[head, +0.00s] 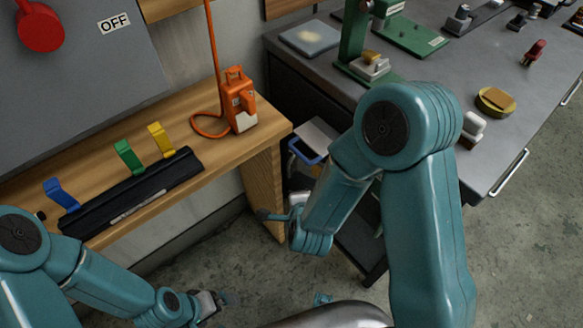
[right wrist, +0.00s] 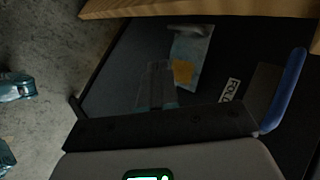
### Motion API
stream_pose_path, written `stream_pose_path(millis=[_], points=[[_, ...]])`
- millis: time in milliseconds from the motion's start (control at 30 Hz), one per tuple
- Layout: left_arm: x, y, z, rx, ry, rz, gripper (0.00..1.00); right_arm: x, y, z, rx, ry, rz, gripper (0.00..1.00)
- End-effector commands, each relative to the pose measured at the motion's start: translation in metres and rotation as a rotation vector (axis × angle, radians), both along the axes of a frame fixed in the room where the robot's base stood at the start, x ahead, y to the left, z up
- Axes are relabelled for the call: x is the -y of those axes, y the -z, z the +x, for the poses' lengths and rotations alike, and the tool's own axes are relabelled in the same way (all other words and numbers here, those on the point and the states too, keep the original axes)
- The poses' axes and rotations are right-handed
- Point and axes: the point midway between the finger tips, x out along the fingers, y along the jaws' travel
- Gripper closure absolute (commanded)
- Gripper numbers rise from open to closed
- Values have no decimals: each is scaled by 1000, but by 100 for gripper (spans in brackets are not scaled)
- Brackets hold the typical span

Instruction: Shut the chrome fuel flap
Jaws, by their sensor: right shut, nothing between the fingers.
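I cannot make out a chrome fuel flap in either view. A shiny grey curved surface (head: 335,314) shows at the bottom edge of the head view, but I cannot tell what it belongs to. My right gripper (head: 265,214) is beside the end of the wooden bench, in front of the gap under the grey worktop. In the right wrist view its fingers (right wrist: 158,86) are together and empty, over a dark surface. My left gripper (head: 212,302) is low over the floor at the bottom of the head view, small and dark; its opening is unclear.
A wooden bench (head: 225,155) carries a black rail with coloured clips (head: 130,195) and an orange device (head: 240,105). A grey worktop (head: 430,85) stands at the right. A blue handle (head: 303,151) is between them; it shows in the right wrist view (right wrist: 286,90).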

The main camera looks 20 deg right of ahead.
Motion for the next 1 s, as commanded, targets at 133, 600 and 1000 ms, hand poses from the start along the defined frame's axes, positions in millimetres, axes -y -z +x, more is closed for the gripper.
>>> stream_pose_path(millis=[133, 600, 1000], points=[[0, -8, 0, -1, 0, 0, 0, -5, -8, 1, 3, -8, 0, 100], [0, 2, 0, -1, 1, 0, 0, 9, 53, 63, 3, -6, 1, 100], [0, 0, 0, -1, 1, 0, 0, 19, 61, 111, 4, -7, 0, 100]])
